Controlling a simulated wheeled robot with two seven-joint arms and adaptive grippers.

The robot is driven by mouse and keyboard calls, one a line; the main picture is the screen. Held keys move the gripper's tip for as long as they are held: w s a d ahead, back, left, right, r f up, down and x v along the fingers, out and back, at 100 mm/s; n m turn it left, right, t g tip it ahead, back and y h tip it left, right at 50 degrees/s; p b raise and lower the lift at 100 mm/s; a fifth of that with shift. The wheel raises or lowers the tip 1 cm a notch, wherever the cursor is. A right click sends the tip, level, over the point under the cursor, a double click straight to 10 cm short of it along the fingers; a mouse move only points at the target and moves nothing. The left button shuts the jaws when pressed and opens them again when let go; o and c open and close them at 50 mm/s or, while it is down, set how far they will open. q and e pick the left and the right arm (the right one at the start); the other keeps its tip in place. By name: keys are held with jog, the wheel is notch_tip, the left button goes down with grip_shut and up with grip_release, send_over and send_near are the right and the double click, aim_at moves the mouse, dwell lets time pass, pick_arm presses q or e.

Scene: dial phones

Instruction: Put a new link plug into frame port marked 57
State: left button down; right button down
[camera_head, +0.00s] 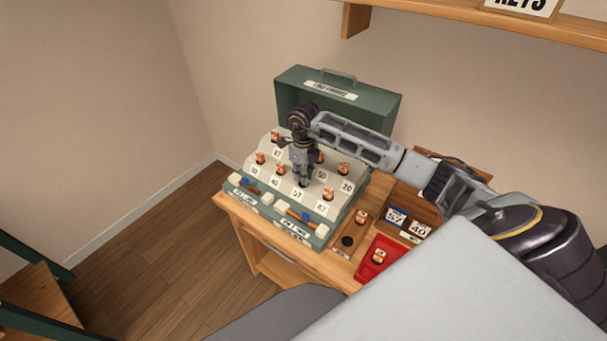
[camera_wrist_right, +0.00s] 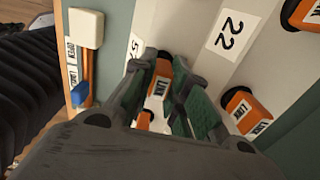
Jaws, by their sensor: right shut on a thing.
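The green link frame (camera_head: 325,238) stands on the wooden table, with a sloped cream face of numbered ports, several holding orange plugs. The label 57 (camera_head: 297,193) is on its lower row. My right gripper (camera_head: 304,182) points down at the port by that label and hides it. In the wrist view my right gripper (camera_wrist_right: 165,100) is shut on an orange link plug (camera_wrist_right: 160,82) with a black-and-white label, beside a partly hidden label starting with 5 (camera_wrist_right: 135,47). I cannot tell how deep the plug sits. My left gripper is not in view.
Neighbouring plugs (camera_head: 328,194) stand close by. A red tray (camera_head: 366,272) holds an orange plug (camera_head: 378,256). A wooden block (camera_head: 352,230) carries another plug. Number cards (camera_head: 397,215) stand in a wooden holder at right. Blue-and-cream switches (camera_head: 249,187) line the frame's front edge. The frame's green lid (camera_head: 370,113) stands open behind.

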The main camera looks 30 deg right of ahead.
jog(key=shift+f+b, duration=0.5)
jog(key=shift+f, duration=0.2)
dwell(0.4)
jog(key=c, duration=1.3)
grip_release()
jog(key=shift+o, duration=1.1)
jog(key=shift+r, duration=0.2)
jog(key=shift+r+p, duration=2.1)
jog(key=shift+r, duration=1.45)
jog(key=shift+r, duration=0.15)
jog(key=shift+r+p, duration=1)
jog(key=shift+r, duration=0.85)
